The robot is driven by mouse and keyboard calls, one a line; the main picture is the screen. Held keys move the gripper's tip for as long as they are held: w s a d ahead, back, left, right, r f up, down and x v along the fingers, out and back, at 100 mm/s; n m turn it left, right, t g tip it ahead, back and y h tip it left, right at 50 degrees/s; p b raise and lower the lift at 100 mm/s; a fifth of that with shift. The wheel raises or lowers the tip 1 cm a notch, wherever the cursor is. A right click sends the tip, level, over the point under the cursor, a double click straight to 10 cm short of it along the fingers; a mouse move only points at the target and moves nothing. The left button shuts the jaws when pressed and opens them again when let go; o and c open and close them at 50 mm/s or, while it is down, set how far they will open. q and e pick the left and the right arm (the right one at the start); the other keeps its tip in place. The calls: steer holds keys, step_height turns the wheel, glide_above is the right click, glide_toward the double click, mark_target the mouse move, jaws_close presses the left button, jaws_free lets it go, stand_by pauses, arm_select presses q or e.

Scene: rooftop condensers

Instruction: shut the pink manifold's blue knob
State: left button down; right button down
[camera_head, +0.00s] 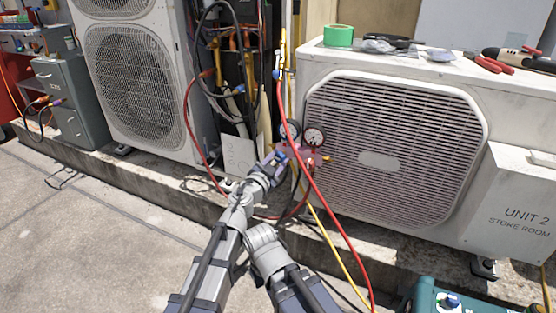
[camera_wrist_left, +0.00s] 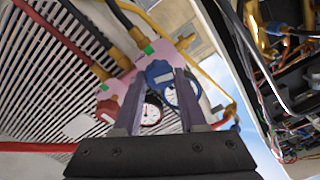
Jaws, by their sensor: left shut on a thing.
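The pink manifold (camera_head: 322,157) hangs in front of the right condenser's left edge, with two round gauges (camera_head: 314,137) above it. In the left wrist view its pink body (camera_wrist_left: 168,52) has hoses on brass fittings. My left gripper (camera_head: 279,158) is at the manifold's left side. In the left wrist view its two fingers (camera_wrist_left: 158,92) are shut on the blue knob (camera_wrist_left: 158,71), one on each side. The blue knob's turn position cannot be told. A red knob (camera_wrist_left: 107,110) sits on the manifold's other side, apart from the fingers.
A red hose (camera_head: 327,213) and a yellow hose (camera_head: 338,247) run down past the manifold. The right condenser (camera_head: 495,100) carries green tape (camera_head: 339,36) and tools on top. The left condenser (camera_head: 170,90) stands behind my arm. The floor (camera_head: 90,240) at left is mostly clear.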

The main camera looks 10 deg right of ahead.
stand_by(0.3)
arm_select(q)
steer(key=shift+c, duration=2.3)
jaws_free()
steer(key=v, duration=0.8)
steer(key=shift+w, duration=0.15)
